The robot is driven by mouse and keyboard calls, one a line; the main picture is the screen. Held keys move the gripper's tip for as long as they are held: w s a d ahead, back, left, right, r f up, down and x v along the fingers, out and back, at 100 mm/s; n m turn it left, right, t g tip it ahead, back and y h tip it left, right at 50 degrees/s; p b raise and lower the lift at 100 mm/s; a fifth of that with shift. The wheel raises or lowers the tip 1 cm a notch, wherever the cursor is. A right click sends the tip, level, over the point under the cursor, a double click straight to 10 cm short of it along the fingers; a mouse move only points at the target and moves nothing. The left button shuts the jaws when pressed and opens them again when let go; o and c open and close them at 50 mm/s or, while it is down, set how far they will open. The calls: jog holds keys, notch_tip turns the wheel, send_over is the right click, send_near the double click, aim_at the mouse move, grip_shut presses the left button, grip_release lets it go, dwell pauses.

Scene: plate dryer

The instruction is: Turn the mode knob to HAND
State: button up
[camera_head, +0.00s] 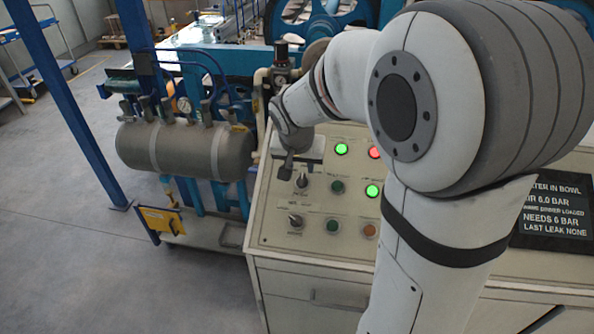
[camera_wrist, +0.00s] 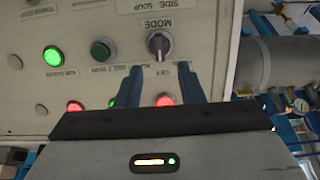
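In the head view, the knob (camera_head: 302,180) is just right of and below my gripper (camera_head: 287,168).
A second knob (camera_head: 295,221) sits below on the panel. A dark green button (camera_wrist: 101,50) and a lit green lamp (camera_wrist: 53,56) are beside the mode knob. A red lamp (camera_wrist: 164,100) shows between my fingers. A grey tank (camera_head: 185,150) stands left of the panel.

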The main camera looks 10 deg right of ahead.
aim_at(302, 178)
jog(key=x, duration=0.6)
jog(key=shift+w+f, duration=0.1)
jog(key=shift+f, duration=0.15)
jog(key=shift+c, duration=0.5)
grip_shut()
